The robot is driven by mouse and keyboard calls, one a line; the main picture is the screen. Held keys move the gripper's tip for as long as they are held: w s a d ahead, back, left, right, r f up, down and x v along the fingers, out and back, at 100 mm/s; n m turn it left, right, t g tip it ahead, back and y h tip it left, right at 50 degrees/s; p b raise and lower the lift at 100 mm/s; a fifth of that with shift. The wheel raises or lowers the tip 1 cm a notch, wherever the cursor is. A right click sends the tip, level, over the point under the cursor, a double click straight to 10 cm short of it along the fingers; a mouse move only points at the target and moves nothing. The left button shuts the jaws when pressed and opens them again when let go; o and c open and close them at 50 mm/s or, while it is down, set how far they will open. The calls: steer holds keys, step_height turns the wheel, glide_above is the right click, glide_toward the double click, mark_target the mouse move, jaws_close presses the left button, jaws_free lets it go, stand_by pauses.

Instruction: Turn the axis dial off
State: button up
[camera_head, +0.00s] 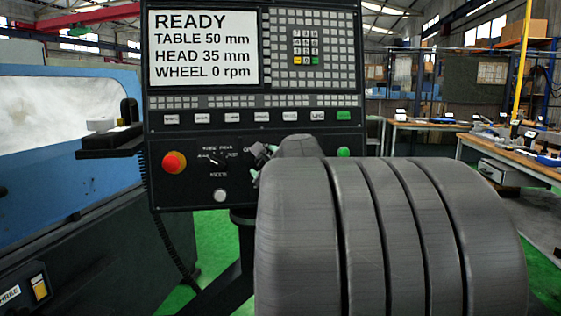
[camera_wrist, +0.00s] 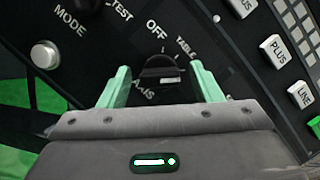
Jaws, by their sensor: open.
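The axis dial (camera_wrist: 161,72) is a dark knob on the black control panel, in the middle of the wrist view. The word OFF is printed above it and TABLE to its upper right; the AXIS label below is partly covered. A white mark shows on the knob's lower side, but I cannot tell surely where it points. My gripper (camera_wrist: 160,76) is open, with one pale green finger on each side of the dial. Contact is not clear. In the head view my gripper (camera_head: 264,154) is at the panel, and my arm hides the dial.
The control panel (camera_head: 380,104) has a screen (camera_head: 203,48) reading READY, TABLE 50 mm, HEAD 35 mm, WHEEL 0 rpm. Left of my gripper are the mode dial (camera_head: 217,157), red stop button (camera_head: 174,162) and white button (camera_head: 220,195). Green button (camera_head: 343,152) is close on the right.

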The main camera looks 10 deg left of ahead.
steer(key=c, duration=1)
steer(key=shift+n, duration=0.3)
steer(key=n+g, duration=0.1)
steer(key=n, duration=0.2)
steer(key=shift+n+p, duration=0.35)
steer(key=shift+n, duration=0.05)
steer(key=n+g+p, duration=0.1)
steer(key=n, duration=0.2)
steer(key=shift+r+n, duration=0.15)
steer(key=shift+n, duration=0.15)
steer(key=n+g+p, duration=0.1)
steer(key=n, duration=0.3)
steer(key=shift+h, duration=0.4)
steer(key=shift+n+h+p, duration=0.6)
steer(key=shift+n+p, duration=0.4)
steer(key=shift+n, duration=0.8)
